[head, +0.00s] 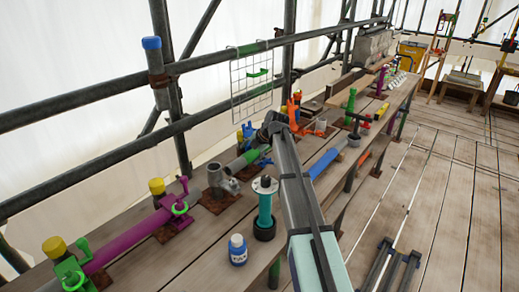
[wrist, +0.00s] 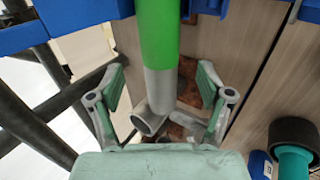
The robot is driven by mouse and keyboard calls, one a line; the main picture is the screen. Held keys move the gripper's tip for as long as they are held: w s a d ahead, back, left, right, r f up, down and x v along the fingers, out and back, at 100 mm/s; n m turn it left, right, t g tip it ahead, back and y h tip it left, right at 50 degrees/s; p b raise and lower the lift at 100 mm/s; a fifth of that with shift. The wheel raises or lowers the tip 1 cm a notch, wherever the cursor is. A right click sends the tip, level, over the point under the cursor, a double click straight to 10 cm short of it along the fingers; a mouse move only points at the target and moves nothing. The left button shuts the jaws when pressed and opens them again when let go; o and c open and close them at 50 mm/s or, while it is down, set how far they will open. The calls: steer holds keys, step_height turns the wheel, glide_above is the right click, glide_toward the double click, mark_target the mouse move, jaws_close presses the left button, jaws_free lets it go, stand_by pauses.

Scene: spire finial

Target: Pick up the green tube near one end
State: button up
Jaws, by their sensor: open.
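The green tube (wrist: 158,35) runs down from the top of the wrist view and ends in a grey section (wrist: 160,88). In the head view the tube (head: 251,156) lies along the bench, partly hidden by a blue clamp. My gripper (wrist: 162,78) is open, with one finger on each side of the tube's grey end. Clear gaps show between the fingers and the tube in that view. The height between them is hard to judge. In the head view I cannot make out my fingers.
A grey pipe fitting (head: 215,177) sits just beyond the tube's grey end. A teal tool (head: 265,210) and a blue bottle (head: 238,250) stand nearby on the bench. A purple tube (head: 135,232) lies nearer. Scaffold rails (head: 100,90) run along the left.

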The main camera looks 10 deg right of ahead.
mark_target(247, 157)
steer(key=shift+p+x, duration=1.15)
steer(key=shift+x, duration=1)
steer(key=shift+w+a+f, duration=0.15)
steer(key=shift+a+f, duration=0.15)
steer(key=shift+f, duration=0.2)
jaws_close()
